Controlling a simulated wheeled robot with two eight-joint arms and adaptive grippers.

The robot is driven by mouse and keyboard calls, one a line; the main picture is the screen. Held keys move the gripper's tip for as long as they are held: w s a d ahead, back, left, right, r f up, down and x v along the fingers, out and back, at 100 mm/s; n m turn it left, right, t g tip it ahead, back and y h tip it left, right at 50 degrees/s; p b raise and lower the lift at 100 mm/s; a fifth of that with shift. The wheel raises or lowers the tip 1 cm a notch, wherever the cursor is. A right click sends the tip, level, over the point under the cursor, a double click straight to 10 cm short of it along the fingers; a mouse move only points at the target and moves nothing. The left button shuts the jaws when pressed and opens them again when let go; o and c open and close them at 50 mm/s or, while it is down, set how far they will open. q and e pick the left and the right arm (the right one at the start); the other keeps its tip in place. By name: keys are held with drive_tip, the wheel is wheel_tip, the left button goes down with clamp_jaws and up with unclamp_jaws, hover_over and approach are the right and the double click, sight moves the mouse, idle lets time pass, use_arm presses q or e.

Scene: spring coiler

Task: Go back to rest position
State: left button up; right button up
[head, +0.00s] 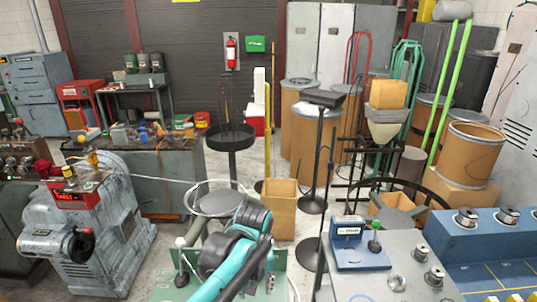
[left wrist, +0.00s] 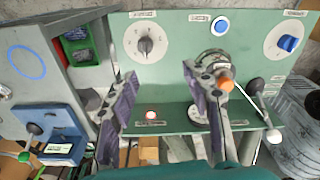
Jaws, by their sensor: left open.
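My left gripper (left wrist: 158,72) is open and empty in the left wrist view, its two dark fingers apart over a green control panel (left wrist: 172,90). The right finger overlaps an orange-tipped control; I cannot tell whether they touch. My right gripper is in neither view.
A grey console (head: 385,277) with a blue box (head: 358,247) stands right of the arm. A grey-blue machine (head: 85,225) stands at left. A cardboard box (head: 283,208) and a black stand (head: 230,140) are beyond. Some floor shows between them.

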use_arm(q)
drive_tip(key=s+a+f+m+t, duration=0.1)
drive_tip(key=s+a+m+t, duration=0.1)
drive_tip(key=s+a+t, duration=0.4)
drive_tip(key=s+a, duration=0.5)
drive_tip(key=a, duration=0.3)
drive_tip(key=shift+s+a, duration=0.25)
drive_tip(key=shift+s, duration=0.1)
idle(1.2)
